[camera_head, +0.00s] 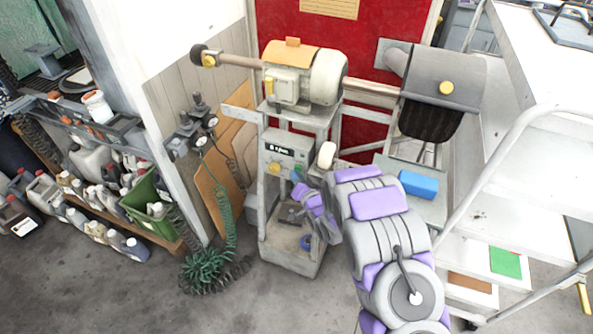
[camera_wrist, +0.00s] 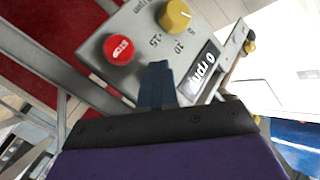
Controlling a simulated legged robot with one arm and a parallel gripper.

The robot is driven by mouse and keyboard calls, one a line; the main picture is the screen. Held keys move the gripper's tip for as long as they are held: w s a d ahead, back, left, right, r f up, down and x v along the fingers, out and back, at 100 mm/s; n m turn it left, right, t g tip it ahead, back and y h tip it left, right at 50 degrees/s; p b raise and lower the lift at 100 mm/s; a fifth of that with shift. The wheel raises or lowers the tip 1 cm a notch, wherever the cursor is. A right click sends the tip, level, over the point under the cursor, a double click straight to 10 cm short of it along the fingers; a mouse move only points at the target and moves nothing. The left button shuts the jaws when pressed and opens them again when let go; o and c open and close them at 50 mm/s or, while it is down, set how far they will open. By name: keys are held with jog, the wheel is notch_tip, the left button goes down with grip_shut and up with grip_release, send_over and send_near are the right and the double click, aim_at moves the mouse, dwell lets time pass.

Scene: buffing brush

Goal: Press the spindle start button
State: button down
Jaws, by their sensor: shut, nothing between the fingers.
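The buffing machine's grey control panel (camera_head: 274,139) is on the front of its stand, below the motor. In the wrist view the panel (camera_wrist: 141,24) shows close up and tilted, with a red STOP button (camera_wrist: 119,49), a yellow dial (camera_wrist: 175,15) and a display reading 0 rpm (camera_wrist: 202,69). The start button cannot be made out in the wrist view; part of the panel is hidden behind my fingers. My gripper (camera_wrist: 157,70) is shut and empty, its tips over the panel between STOP and the display. I cannot tell if they touch it.
The motor (camera_head: 325,75) sits on top of the stand, with a shaft to each side and a guarded brush (camera_head: 430,118) at right. A blue block (camera_head: 418,184) lies on a side shelf. White steps (camera_head: 520,190) stand at right, bottles at left. Floor in front is clear.

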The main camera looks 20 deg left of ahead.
jog(key=shift+w+r+t+p, duration=0.15)
jog(key=shift+r+t+p, duration=0.2)
jog(key=shift+r, duration=0.35)
jog(key=shift+s, duration=0.25)
jog(key=s, duration=0.3)
jog(key=s+f+p, duration=0.1)
jog(key=s, duration=0.1)
jog(key=shift+s+a, duration=0.2)
jog(key=shift+s, duration=0.05)
jog(key=shift+d, duration=0.1)
